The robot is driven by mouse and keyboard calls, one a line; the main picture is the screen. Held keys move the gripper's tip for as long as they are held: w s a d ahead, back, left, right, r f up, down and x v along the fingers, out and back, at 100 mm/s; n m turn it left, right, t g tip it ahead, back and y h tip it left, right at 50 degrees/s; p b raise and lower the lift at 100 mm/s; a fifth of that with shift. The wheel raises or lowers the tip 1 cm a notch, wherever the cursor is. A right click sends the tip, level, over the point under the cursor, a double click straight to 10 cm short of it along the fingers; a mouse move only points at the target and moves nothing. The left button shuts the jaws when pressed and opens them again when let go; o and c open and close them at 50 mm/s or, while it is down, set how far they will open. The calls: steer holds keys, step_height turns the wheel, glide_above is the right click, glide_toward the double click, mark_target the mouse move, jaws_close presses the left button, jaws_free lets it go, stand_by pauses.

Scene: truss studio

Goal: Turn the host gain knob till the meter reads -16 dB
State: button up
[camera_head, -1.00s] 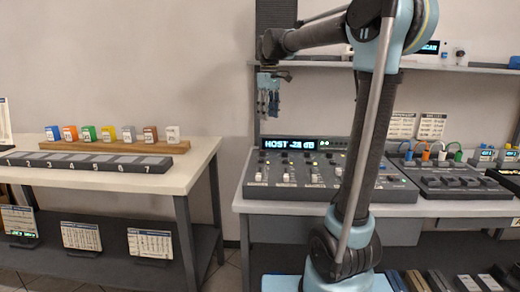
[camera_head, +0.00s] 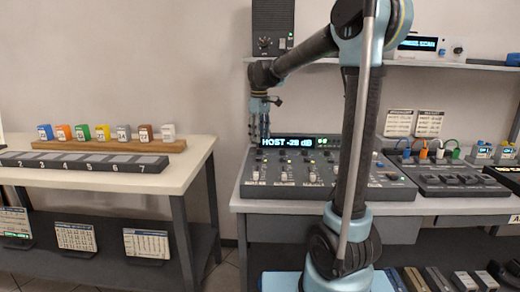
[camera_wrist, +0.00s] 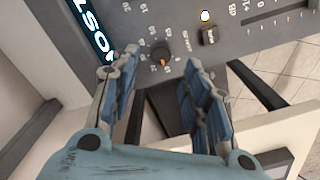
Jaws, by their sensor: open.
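The mixer console (camera_head: 395,190) stands on the right-hand bench. Its lit meter (camera_head: 287,142) appears to read HOST -28 dB, and part of the display shows edge-on in the wrist view (camera_wrist: 97,40). My gripper (camera_head: 259,135) points down over the console's back left corner, in front of the meter's left end. In the wrist view my gripper (camera_wrist: 160,75) is open and empty. A dark round knob with an orange mark (camera_wrist: 160,52) and a printed scale around it lies just beyond the gap between the fingertips. They look apart from it.
A shelf (camera_head: 470,66) hangs above the console. A second panel (camera_head: 455,180) stands to the right. The left table (camera_head: 190,175) holds several coloured blocks.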

mark_target(260, 149)
steer(key=shift+f, duration=3)
jaws_close()
